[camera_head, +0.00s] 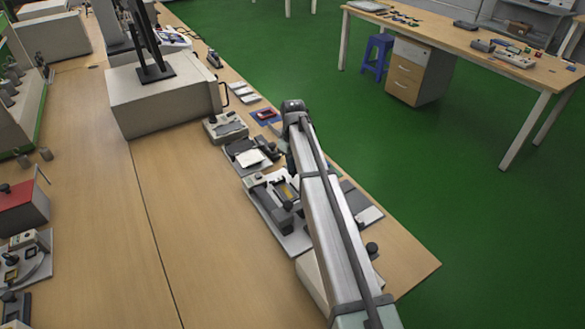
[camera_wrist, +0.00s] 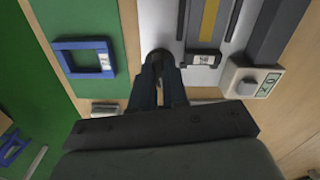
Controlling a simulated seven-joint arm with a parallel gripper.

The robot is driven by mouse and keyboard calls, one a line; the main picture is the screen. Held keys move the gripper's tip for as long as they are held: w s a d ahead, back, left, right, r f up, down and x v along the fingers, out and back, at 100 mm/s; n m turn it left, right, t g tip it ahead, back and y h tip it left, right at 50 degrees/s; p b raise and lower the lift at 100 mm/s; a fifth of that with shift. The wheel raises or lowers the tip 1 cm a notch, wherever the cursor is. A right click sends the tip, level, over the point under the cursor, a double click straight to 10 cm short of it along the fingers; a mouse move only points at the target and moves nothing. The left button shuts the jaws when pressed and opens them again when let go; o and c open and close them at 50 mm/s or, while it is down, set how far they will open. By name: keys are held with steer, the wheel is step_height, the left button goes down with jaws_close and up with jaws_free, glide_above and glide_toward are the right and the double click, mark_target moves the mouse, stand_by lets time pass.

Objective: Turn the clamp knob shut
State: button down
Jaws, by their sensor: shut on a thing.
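The clamp fixture is a pale plate (camera_wrist: 205,75) with dark bars and a yellow strip (camera_wrist: 210,18) in the wrist view. It also shows on the bench (camera_head: 287,192) in the head view, partly behind my arm. A dark round knob (camera_wrist: 158,56) stands at the plate's near left edge. My gripper (camera_wrist: 159,74) has its two dark fingers closed on this knob. The fingers hide the knob's lower part, and its turn angle cannot be told. In the head view my arm covers most of the gripper and the knob.
A small pale box with a grey button (camera_wrist: 258,82) sits right of the fixture in the wrist view. A blue frame (camera_wrist: 85,58) lies on a green surface at left. In the head view, a white-topped device (camera_head: 250,157) stands behind the fixture; the bench's left middle (camera_head: 200,240) is clear.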

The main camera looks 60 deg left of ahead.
steer(key=shift+n, duration=7.9)
steer(key=c, duration=1.3)
jaws_free()
steer(key=shift+r, duration=0.1)
